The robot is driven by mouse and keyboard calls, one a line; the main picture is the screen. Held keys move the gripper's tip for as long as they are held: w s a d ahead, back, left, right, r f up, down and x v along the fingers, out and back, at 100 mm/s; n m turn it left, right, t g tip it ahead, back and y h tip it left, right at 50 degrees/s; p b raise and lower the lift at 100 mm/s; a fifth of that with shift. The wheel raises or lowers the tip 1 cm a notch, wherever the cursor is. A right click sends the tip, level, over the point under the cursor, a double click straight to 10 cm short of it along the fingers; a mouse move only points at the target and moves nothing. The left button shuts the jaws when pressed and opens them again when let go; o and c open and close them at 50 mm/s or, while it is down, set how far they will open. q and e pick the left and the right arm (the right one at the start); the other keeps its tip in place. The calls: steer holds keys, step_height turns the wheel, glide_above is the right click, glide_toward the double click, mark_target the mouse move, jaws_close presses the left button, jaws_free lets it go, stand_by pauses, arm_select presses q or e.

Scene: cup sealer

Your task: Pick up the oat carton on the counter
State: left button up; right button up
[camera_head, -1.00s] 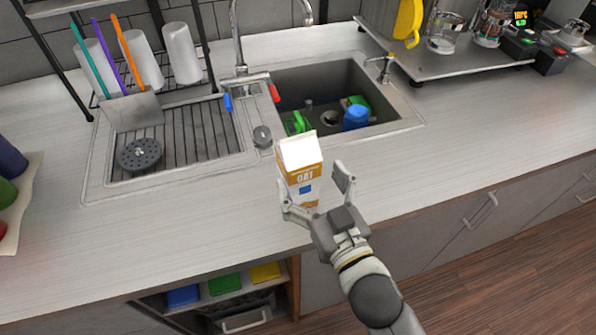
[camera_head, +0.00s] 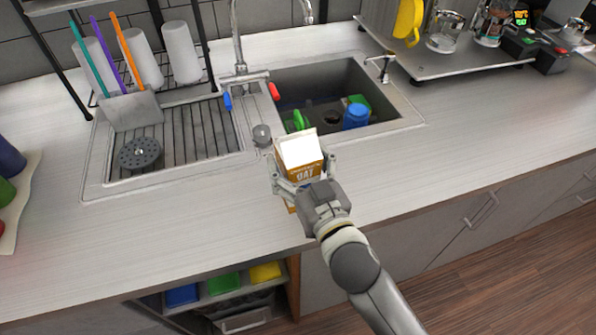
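The oat carton (camera_head: 300,152) stands upright on the counter (camera_head: 180,235), just in front of the sink. It has a white slanted top and an orange-brown front with "OAT" lettering. My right gripper (camera_head: 303,172) reaches in from the lower right, with one finger on each side of the carton. Its fingers are spread, and a slim gap seems to show on the right side. Contact on the left side is unclear. My gripper's palm hides most of the carton's lower front. My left gripper is not in view.
The sink (camera_head: 400,118) behind the carton holds a blue item (camera_head: 356,116) and green items. A faucet (camera_head: 238,40) and drain rack (camera_head: 195,140) with utensils stand at the back left. A raised shelf (camera_head: 455,65) with glass jars is at the back right. The counter right of the carton is clear.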

steer(key=c, duration=1.4)
steer(key=shift+r, duration=0.2)
steer(key=shift+c, duration=0.5)
